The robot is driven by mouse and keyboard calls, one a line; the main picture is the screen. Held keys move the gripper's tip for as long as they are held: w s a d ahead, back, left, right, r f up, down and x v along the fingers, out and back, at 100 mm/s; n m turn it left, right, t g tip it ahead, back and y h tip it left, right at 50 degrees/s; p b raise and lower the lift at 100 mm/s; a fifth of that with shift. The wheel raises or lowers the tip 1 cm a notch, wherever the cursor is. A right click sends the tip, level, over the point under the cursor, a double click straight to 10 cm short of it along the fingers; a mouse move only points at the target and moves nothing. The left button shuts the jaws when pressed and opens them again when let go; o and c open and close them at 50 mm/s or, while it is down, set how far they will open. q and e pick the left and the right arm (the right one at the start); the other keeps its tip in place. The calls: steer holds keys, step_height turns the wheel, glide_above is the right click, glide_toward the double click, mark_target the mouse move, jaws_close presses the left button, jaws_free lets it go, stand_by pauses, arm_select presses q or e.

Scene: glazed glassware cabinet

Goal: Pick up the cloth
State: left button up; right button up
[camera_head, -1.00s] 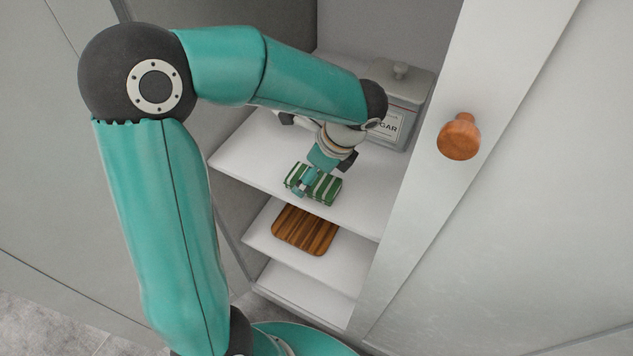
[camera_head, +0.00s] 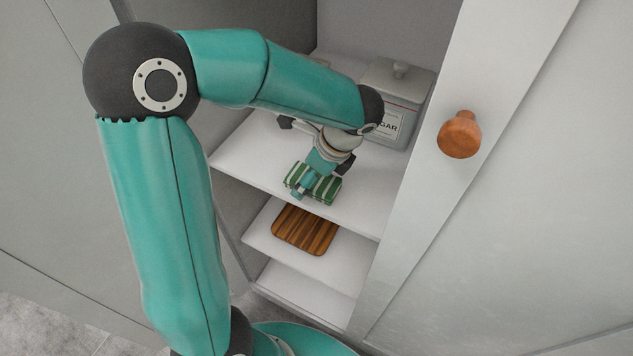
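The cloth (camera_head: 326,188) is a green and white striped folded bundle. It lies near the front edge of the upper visible cabinet shelf. My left gripper (camera_head: 304,186) reaches down over it, with teal finger parts in front of the left part of the cloth. The wrist and gripper body hide part of the fingers, so I cannot tell whether they are open or closed on the cloth. The cloth appears to rest on the shelf. My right gripper is not in view.
A grey lidded sugar canister (camera_head: 400,95) stands behind on the same shelf. A striped wooden board (camera_head: 305,230) lies on the shelf below. A white door or frame with a round wooden knob (camera_head: 460,135) bounds the right side. The shelf (camera_head: 255,150) is bare left of the cloth.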

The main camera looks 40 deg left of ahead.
arm_select(q)
steer(key=shift+c, duration=0.4)
steer(key=c, duration=1.1)
steer(key=shift+r, duration=0.15)
steer(key=shift+r, duration=0.2)
step_height(320, 180, up, 20)
steer(key=shift+f+p, duration=0.1)
steer(key=shift+p, duration=0.95)
